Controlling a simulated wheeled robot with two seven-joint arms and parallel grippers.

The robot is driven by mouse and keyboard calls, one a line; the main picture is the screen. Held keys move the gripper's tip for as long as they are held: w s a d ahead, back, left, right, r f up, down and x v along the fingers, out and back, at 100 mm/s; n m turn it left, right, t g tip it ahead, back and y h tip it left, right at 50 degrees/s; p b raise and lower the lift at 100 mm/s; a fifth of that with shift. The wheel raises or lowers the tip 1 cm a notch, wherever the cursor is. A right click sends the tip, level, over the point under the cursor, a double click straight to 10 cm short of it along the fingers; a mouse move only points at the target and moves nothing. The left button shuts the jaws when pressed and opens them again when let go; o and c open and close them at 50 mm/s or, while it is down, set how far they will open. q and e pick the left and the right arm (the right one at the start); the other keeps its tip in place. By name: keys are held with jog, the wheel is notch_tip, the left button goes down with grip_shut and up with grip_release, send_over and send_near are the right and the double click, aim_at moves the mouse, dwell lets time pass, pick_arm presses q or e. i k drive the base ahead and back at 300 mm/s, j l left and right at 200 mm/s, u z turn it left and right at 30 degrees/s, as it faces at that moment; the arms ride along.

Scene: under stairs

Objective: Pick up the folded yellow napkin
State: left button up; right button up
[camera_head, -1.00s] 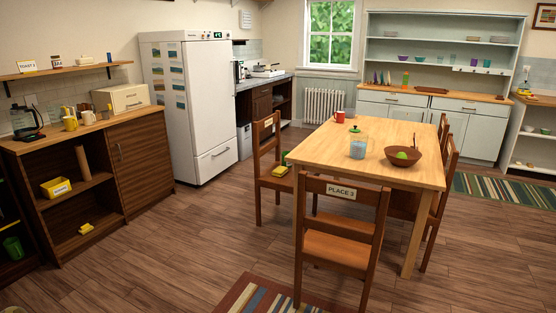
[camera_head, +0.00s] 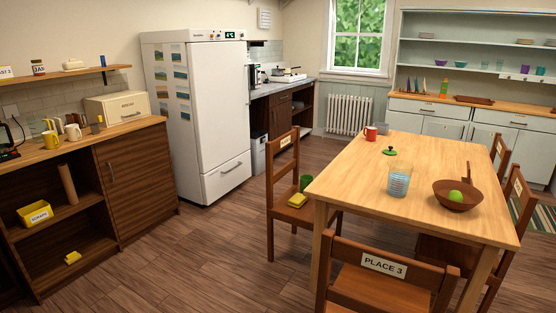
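A small yellow block-like thing (camera_head: 297,200) lies on the seat of the wooden chair (camera_head: 285,208) at the table's left side, beside a green cup (camera_head: 306,183). Another small yellow thing (camera_head: 73,258) lies on the bottom shelf of the brown cabinet at the left. Both are too small to tell which, if either, is the folded napkin. Neither of my grippers is in view.
The wooden table (camera_head: 400,180) at the right holds a red mug (camera_head: 370,134), a glass jug (camera_head: 398,182) and a brown bowl (camera_head: 458,196). A chair marked PLACE 3 (camera_head: 385,266) stands in front. The floor (camera_head: 215,250) between cabinet and table is clear.

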aim_at(298, 199)
jog(key=i+j+u, duration=0.15)
jog(key=i+u, duration=0.25)
jog(key=i, duration=0.15)
jog(key=i+u, duration=0.4)
jog(key=i, duration=0.15)
jog(key=i+l+u, duration=0.2)
jog(key=i+u, duration=0.2)
jog(key=i, duration=0.15)
jog(key=i+u, duration=0.15)
jog(key=i, duration=1.35)
jog(key=i+z, duration=0.15)
jog(key=i, duration=0.65)
jog(key=z, duration=3.8)
